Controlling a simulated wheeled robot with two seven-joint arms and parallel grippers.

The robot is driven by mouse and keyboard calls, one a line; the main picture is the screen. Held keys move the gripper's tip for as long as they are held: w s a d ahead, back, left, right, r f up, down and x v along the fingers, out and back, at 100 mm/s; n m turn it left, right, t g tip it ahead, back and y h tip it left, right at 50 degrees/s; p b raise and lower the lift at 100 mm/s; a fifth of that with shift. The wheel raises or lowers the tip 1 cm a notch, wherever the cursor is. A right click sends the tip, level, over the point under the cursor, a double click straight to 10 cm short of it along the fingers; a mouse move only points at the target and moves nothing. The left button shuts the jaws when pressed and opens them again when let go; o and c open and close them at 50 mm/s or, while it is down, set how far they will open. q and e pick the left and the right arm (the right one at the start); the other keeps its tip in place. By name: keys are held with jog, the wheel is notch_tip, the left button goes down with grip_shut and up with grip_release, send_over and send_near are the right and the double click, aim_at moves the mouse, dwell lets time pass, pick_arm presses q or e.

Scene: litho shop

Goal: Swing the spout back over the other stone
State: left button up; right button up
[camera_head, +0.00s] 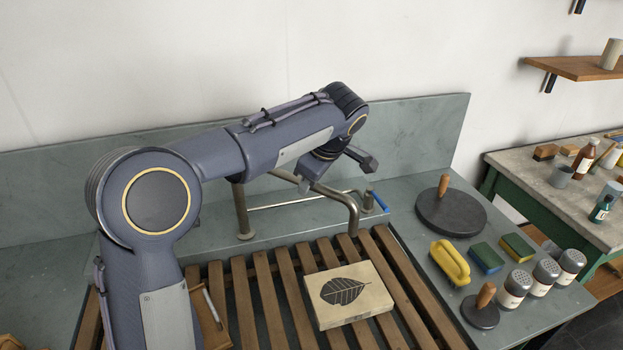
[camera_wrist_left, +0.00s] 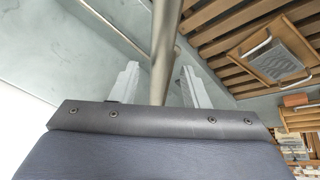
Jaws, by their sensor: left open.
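The spout (camera_head: 330,193) is a bent metal pipe behind the slatted rack, and its downturned end is near the back edge of a pale stone (camera_head: 352,293) with a black leaf print. My left gripper (camera_head: 335,172) is at the upper part of the spout, open. In the left wrist view the spout (camera_wrist_left: 165,50) passes between the open fingers (camera_wrist_left: 160,88); I see no clear contact. A wooden tray (camera_head: 217,325) with a metal handle is mostly hidden behind my left arm. The left wrist view shows this tray (camera_wrist_left: 243,48) holding a grey slab (camera_wrist_left: 275,60). My right gripper is out of view.
A slatted wooden rack (camera_head: 275,295) covers the sink. A blue-handled tap (camera_head: 380,202) stands right of the spout. A dark disc (camera_head: 450,215) with a wooden handle, sponges and shakers (camera_head: 545,275) fill the right counter. The backsplash (camera_head: 420,125) is close behind.

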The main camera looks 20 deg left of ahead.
pick_arm(q)
jog(key=v, duration=0.7)
jog(key=shift+r, duration=0.2)
jog(key=shift+s+d, duration=0.1)
